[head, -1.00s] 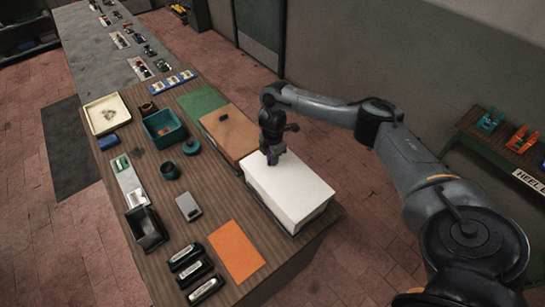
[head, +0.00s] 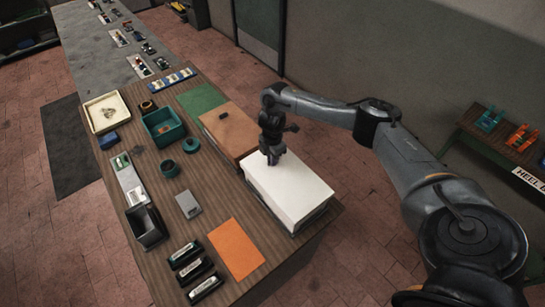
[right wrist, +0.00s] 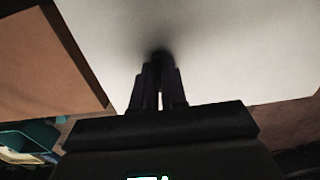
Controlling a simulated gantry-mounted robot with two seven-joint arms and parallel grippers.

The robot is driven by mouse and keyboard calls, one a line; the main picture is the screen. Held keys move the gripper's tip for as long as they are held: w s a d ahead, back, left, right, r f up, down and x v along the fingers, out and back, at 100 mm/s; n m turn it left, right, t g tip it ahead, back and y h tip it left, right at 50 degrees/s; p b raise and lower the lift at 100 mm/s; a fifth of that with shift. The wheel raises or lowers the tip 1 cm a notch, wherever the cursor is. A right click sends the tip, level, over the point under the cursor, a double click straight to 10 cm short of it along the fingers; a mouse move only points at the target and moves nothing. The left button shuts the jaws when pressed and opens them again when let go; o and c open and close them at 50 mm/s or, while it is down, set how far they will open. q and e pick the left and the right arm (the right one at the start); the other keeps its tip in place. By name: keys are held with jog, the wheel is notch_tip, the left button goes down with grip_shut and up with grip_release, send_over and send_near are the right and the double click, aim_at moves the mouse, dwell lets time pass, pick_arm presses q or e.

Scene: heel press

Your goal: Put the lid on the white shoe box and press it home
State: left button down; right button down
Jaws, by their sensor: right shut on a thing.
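The white shoe box (head: 306,214) stands at the right edge of the wooden table, with a plain white lid (head: 294,188) on top. The lid also fills much of the right wrist view (right wrist: 225,45). My right gripper (head: 273,160) points down at the far part of the lid's top. Its fingers (right wrist: 158,75) are close together and shut, with their tips at the lid; whatever part they hold is hidden between and below them. I cannot tell whether the lid is fully seated. My left gripper is not in view.
A brown box (head: 228,132) with a small dark piece on top stands close beyond the white box. An orange mat (head: 236,249), stamps (head: 196,273), a teal bin (head: 163,127) and a cream tray (head: 104,112) lie to the left. Open floor is right of the table.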

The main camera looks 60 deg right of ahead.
jog(key=shift+f, duration=0.1)
dwell(0.3)
jog(key=shift+f+b, duration=0.5)
jog(key=shift+f, duration=0.45)
jog(key=shift+f, duration=0.2)
dwell(0.4)
dwell(1.0)
jog(key=shift+f+p, duration=0.1)
jog(key=shift+p, duration=0.2)
dwell(0.4)
jog(key=shift+f, duration=0.1)
dwell(0.7)
